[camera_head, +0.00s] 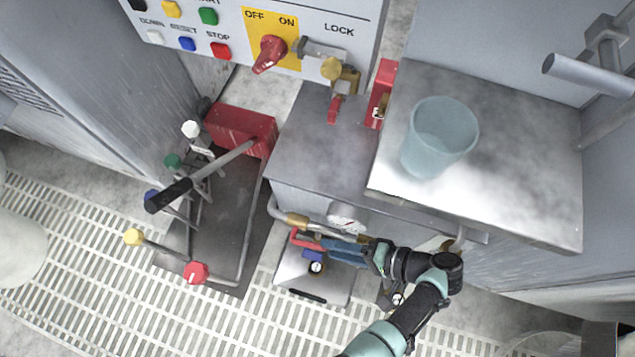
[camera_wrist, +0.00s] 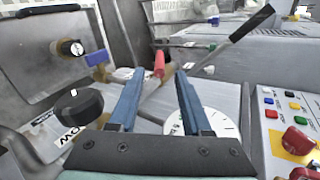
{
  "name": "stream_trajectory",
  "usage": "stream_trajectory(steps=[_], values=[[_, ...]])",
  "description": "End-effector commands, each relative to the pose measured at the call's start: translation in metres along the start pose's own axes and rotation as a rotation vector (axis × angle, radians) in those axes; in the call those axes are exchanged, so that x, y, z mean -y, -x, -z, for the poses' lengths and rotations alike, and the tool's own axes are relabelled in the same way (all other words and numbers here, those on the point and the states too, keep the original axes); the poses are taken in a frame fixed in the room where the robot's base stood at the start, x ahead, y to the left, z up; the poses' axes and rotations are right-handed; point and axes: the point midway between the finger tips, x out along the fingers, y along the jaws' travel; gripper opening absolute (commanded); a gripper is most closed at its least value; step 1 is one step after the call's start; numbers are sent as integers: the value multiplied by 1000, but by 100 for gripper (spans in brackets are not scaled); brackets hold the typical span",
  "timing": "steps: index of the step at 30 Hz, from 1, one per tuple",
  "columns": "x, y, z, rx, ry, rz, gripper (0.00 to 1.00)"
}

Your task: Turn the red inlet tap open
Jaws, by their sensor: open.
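The red tap (camera_head: 306,241) is a small red handle on the pipework below the pressure gauge (camera_head: 343,217), close to a brass fitting (camera_head: 297,221). In the wrist view the red handle (camera_wrist: 158,65) shows upright between and just beyond my fingertips. My gripper (camera_head: 324,246) is open, its two blue fingers pointing left at the tap. In the wrist view my gripper (camera_wrist: 154,78) spans the handle with space on both sides. I cannot tell whether a finger touches it. The tap's base is partly hidden.
A blue tap (camera_head: 312,256) sits just below the red one. A black knob (camera_wrist: 77,107) is close to my left finger in the wrist view. The gauge (camera_wrist: 207,122) is behind the right finger. A rack of levers (camera_head: 196,190) stands left; a beaker (camera_head: 440,138) stands on the platform.

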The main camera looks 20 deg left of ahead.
Motion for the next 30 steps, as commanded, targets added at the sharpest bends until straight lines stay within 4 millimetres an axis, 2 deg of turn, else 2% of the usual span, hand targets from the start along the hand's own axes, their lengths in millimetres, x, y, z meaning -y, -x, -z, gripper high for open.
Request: stream_trajectory(steps=[1, 3, 9, 20, 23, 28, 30], values=[[2, 14, 0, -4, -1, 0, 48], [2, 27, 1, -4, -1, 0, 48], [0, 53, 0, -2, 0, 0, 48], [0, 60, 0, 1, -1, 0, 48], [0, 60, 0, 1, 0, 0, 34], [0, 60, 0, 1, 0, 0, 3], [-1, 59, 0, 2, -2, -4, 0]])
